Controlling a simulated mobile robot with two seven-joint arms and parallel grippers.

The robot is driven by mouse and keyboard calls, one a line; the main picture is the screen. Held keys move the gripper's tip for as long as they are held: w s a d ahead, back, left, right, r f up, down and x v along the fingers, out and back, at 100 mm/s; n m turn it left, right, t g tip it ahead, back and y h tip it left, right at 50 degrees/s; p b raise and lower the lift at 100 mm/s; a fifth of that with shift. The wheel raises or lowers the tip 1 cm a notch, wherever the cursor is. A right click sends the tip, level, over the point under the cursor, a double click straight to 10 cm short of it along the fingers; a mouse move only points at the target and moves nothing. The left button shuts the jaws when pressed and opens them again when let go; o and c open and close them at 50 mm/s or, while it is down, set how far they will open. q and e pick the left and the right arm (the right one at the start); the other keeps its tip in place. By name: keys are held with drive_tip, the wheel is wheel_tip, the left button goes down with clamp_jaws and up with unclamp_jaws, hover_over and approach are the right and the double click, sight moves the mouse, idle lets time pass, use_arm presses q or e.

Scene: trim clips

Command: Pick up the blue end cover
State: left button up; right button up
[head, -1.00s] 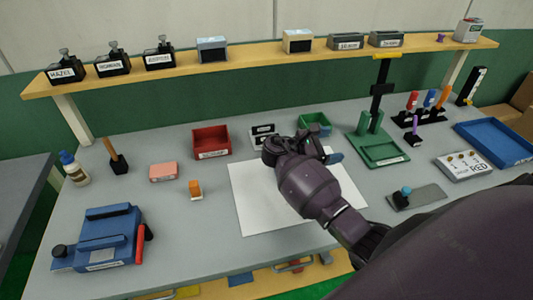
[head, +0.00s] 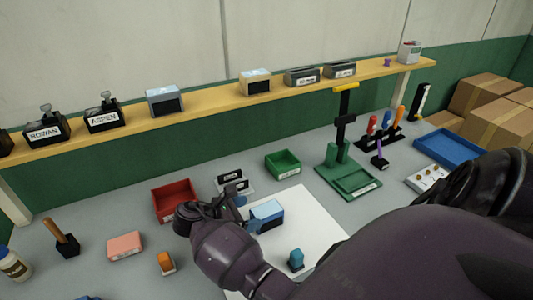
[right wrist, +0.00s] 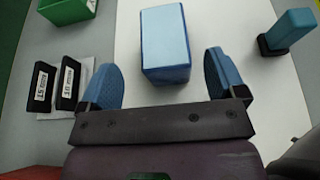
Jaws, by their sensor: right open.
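A blue block with a pale blue top (head: 267,213), which looks like the blue end cover, sits on the white sheet (head: 315,215). In the right wrist view the block (right wrist: 165,45) lies ahead of and between my right gripper's blue fingers (right wrist: 160,62), with a gap on each side. My right gripper (head: 246,212) is open and empty, beside the block's left end in the head view. A smaller teal piece with a dark base (head: 296,258) stands on the sheet, also in the right wrist view (right wrist: 290,30). My left gripper is not in view.
A red bin (head: 175,203), a green bin (head: 283,164) and two labelled black plates (head: 232,182) stand close by. A green press stand (head: 345,170) is behind right. An orange piece (head: 166,263) and a pink block (head: 125,246) are at left. A yellow shelf (head: 210,102) spans the back.

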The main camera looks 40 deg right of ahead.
sight(262, 211)
drive_tip(key=shift+s+p+x, duration=0.1)
drive_tip(key=shift+p+x, duration=0.1)
drive_tip(key=shift+x, duration=1.2)
drive_tip(key=shift+s+p+x, duration=0.15)
drive_tip(key=shift+x, duration=1.25)
drive_tip(key=shift+a+r, duration=0.1)
drive_tip(key=shift+r, duration=0.05)
drive_tip(key=c, duration=1.1)
drive_tip(key=shift+o, duration=0.2)
